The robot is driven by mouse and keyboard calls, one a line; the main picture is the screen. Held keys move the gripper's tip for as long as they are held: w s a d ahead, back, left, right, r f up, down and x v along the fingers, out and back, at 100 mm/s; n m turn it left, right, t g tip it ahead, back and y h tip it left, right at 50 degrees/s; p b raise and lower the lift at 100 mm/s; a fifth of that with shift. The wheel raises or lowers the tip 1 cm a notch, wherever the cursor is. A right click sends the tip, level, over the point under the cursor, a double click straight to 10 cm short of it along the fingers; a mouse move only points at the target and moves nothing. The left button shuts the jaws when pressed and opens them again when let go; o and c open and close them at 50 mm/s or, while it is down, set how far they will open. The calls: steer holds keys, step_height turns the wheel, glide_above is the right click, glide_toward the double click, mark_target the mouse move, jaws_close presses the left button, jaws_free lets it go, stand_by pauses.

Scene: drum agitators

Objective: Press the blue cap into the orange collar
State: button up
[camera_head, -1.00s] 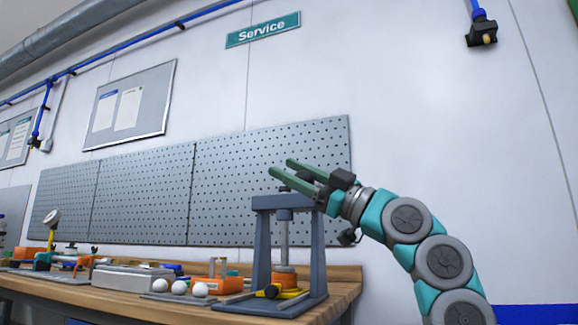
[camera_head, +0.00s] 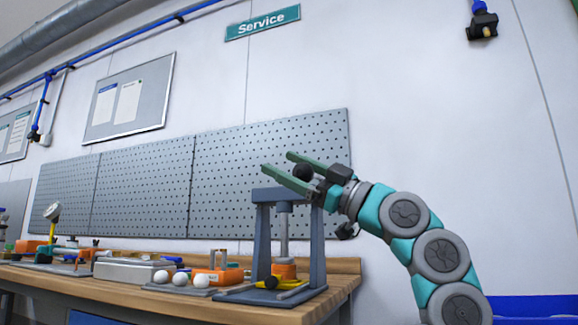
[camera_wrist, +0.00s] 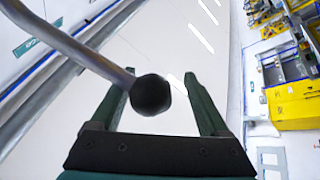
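A grey-blue bench press (camera_head: 263,240) stands at the right end of the bench, its ram above an orange part (camera_head: 284,269) that looks like the collar. I cannot make out the blue cap there. My gripper (camera_head: 278,161) is open, above the top of the press, with its green fingers pointing left. A black ball knob (camera_head: 302,172) shows at the fingers. In the wrist view the knob (camera_wrist: 151,95), on a grey rod (camera_wrist: 72,45), appears between the spread fingers, with visible room on each side. I cannot tell whether it touches either finger.
Several white balls (camera_head: 180,279), an orange fixture (camera_head: 218,275) and a grey box (camera_head: 133,270) are left of the press. Yellow-handled tools (camera_head: 268,284) lie at its base.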

mark_target(309, 178)
steer(key=shift+w+f, duration=0.25)
steer(key=b+v, duration=0.2)
steer(key=v, duration=0.3)
steer(key=shift+s+d, duration=0.2)
steer(key=shift+d, duration=0.1)
steer(key=s+d, duration=0.4)
steer(key=d, duration=0.6)
steer(key=shift+d+r, duration=0.2)
steer(key=shift+d, duration=0.15)
